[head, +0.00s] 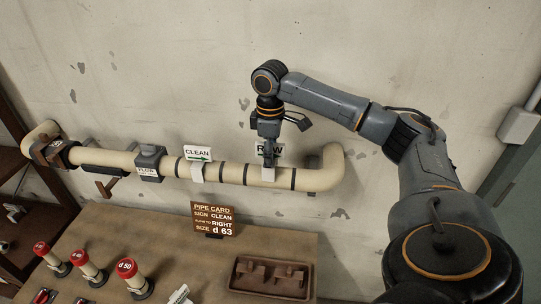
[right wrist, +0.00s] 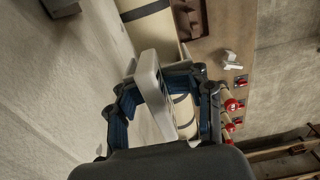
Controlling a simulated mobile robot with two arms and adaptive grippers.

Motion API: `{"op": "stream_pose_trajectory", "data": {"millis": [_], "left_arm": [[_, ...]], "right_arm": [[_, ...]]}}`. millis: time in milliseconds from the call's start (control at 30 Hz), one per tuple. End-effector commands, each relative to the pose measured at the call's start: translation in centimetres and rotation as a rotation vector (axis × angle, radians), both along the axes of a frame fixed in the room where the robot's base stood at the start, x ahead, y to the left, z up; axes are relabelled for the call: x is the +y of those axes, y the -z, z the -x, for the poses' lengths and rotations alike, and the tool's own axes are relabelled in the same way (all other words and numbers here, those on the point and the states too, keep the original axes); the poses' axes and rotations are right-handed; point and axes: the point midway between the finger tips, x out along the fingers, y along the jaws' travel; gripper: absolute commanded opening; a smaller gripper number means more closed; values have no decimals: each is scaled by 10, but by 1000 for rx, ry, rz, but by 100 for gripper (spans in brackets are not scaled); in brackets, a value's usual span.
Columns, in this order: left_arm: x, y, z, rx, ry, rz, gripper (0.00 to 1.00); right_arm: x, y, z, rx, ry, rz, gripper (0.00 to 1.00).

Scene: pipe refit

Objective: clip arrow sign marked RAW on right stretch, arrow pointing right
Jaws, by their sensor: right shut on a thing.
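The RAW sign (head: 279,149) is a white plate with dark letters, partly hidden behind my right gripper (head: 268,150). Its arrow cannot be made out. A white clip (head: 268,174) below it sits at the cream pipe (head: 232,173), on the right stretch before the bend. My right gripper points down and is shut on the sign; in the right wrist view the white plate (right wrist: 154,82) stands between the blue fingers. Whether the clip is fully seated is not clear. A CLEAN sign (head: 198,153) with a green arrow pointing right is on the pipe further left. My left gripper is not in view.
A brown card (head: 213,218) reading SIGN CLEAN, RIGHT, d 63 stands on the table (head: 150,228). A grey FLOW fitting (head: 149,162) is on the pipe. A brown tray (head: 240,282) and several red-capped posts (head: 127,270) stand in front. The wall is close behind the pipe.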

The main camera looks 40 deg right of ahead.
Motion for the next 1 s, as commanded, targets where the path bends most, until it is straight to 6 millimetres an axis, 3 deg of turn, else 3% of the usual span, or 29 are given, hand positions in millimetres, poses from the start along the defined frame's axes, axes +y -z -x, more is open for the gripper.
{"op": "stream_pose_trajectory", "data": {"millis": [1000], "left_arm": [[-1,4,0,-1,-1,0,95]], "right_arm": [[0,24,0,1,-1,-1,0]]}}
